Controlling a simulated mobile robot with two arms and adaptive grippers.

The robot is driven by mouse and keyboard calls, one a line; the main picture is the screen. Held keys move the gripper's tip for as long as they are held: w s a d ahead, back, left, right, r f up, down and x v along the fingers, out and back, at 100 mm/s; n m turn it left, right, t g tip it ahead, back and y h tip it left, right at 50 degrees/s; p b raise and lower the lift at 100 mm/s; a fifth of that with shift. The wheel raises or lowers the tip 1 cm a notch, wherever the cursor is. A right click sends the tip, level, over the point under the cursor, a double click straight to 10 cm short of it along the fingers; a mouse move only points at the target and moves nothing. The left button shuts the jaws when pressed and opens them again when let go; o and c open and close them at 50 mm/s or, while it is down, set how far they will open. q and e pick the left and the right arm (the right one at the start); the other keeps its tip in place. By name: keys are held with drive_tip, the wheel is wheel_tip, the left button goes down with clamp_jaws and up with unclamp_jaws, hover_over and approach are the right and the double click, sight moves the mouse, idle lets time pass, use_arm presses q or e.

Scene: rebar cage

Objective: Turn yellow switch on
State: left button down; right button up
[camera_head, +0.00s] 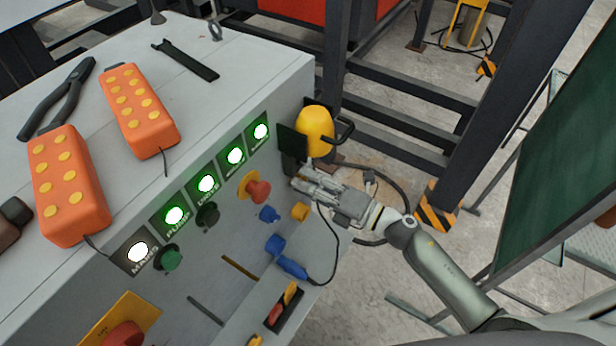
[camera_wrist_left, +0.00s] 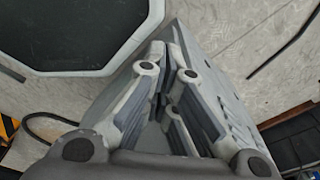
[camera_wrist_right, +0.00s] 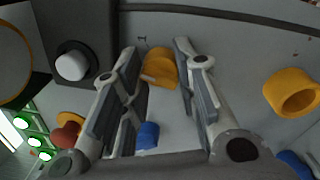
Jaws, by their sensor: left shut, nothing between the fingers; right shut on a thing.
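The yellow switch (camera_wrist_right: 162,66) is a small yellow knob on the grey panel, seen in the right wrist view between the fingertips of my right gripper (camera_wrist_right: 156,52).
A red button (camera_head: 257,190), a blue knob (camera_head: 269,214) and a yellow socket (camera_head: 300,211) are near my right gripper. A blue plug (camera_head: 291,267) with a cable is below. A yellow lamp (camera_head: 315,130) is just behind. Orange control boxes (camera_head: 66,185) lie on the cabinet top.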

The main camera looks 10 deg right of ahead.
drive_tip(key=shift+f+m+t+p, duration=0.1)
drive_tip(key=shift+m+t+p, duration=0.2)
drive_tip(key=shift+m+p, duration=2.05)
drive_tip(key=shift+m+b, duration=1.05)
drive_tip(key=shift+m, duration=0.2)
drive_tip(key=o, duration=1)
drive_tip(key=shift+o, duration=0.2)
drive_tip(key=shift+s, duration=0.1)
drive_tip(key=v, duration=0.8)
drive_tip(key=shift+h, duration=0.3)
